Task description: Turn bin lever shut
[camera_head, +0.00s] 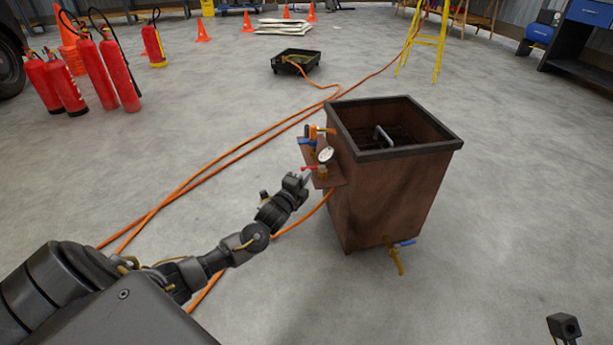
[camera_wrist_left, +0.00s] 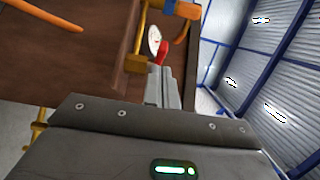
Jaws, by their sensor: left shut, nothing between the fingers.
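The brown bin (camera_head: 385,195) with a dark rim stands on the floor, open at the top. On its left side a brown panel (camera_head: 330,178) carries a red lever (camera_head: 309,168) on a brass valve, a round white gauge (camera_head: 326,154) and a blue lever (camera_head: 306,142). Another blue lever (camera_head: 404,243) sits on a brass tap low on the bin's front. My left gripper (camera_head: 304,180) is shut and empty, its tips right by the red lever. In the left wrist view the fingers (camera_wrist_left: 161,82) end just below the red part (camera_wrist_left: 162,53); contact is unclear.
Orange hoses (camera_head: 190,186) run across the floor left of the bin. Red extinguishers (camera_head: 105,70) stand at the far left, a black tray (camera_head: 296,62) behind. A yellow ladder (camera_head: 428,45) stands behind the bin. A dark part (camera_head: 564,327) at bottom right may be my right gripper.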

